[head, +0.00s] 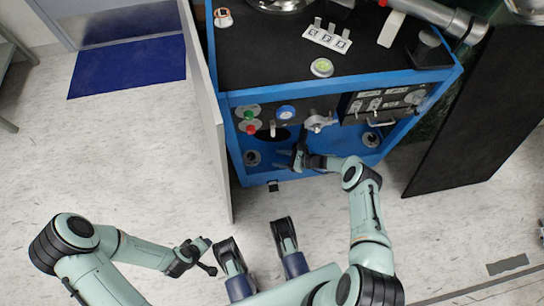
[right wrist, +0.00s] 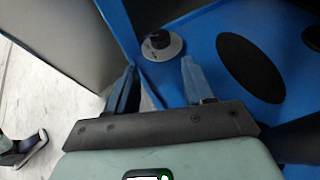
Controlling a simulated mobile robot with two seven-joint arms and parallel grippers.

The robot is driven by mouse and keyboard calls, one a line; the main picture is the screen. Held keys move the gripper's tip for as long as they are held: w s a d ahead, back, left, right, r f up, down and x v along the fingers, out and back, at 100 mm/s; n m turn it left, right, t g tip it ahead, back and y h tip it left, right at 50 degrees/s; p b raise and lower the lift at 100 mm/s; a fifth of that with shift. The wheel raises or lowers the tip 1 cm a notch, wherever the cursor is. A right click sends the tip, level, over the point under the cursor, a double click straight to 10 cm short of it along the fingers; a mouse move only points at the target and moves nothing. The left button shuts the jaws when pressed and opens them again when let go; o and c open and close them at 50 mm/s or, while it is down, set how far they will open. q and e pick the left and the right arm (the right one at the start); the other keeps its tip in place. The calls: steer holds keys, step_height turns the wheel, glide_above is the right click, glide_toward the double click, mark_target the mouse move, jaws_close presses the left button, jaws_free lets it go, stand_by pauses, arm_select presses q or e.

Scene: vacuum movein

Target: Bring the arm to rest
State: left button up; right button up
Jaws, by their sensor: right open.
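My right arm reaches to the front of the blue machine cabinet (head: 335,88). My right gripper (head: 281,161) is at the cabinet's lower open shelf, its fingers pointing left. In the right wrist view the right gripper (right wrist: 158,88) is open, with nothing between its fingers. A black knob on a round grey base (right wrist: 160,45) stands on the blue shelf just beyond the fingertips, apart from them; the knob also shows in the head view (head: 252,158). My left gripper (head: 208,256) is low over the floor, away from the cabinet; its fingers look apart and empty.
An open grey door panel (head: 208,120) stands at the cabinet's left, close to my right gripper. A dark panel (head: 470,125) is at the right. The front panel has green and red buttons (head: 249,120), a gauge and a valve handle.

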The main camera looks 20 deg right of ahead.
steer(key=shift+s+d+r, duration=0.1)
steer(key=shift+s+d, duration=0.05)
steer(key=shift+d, duration=0.05)
stand_by(0.5)
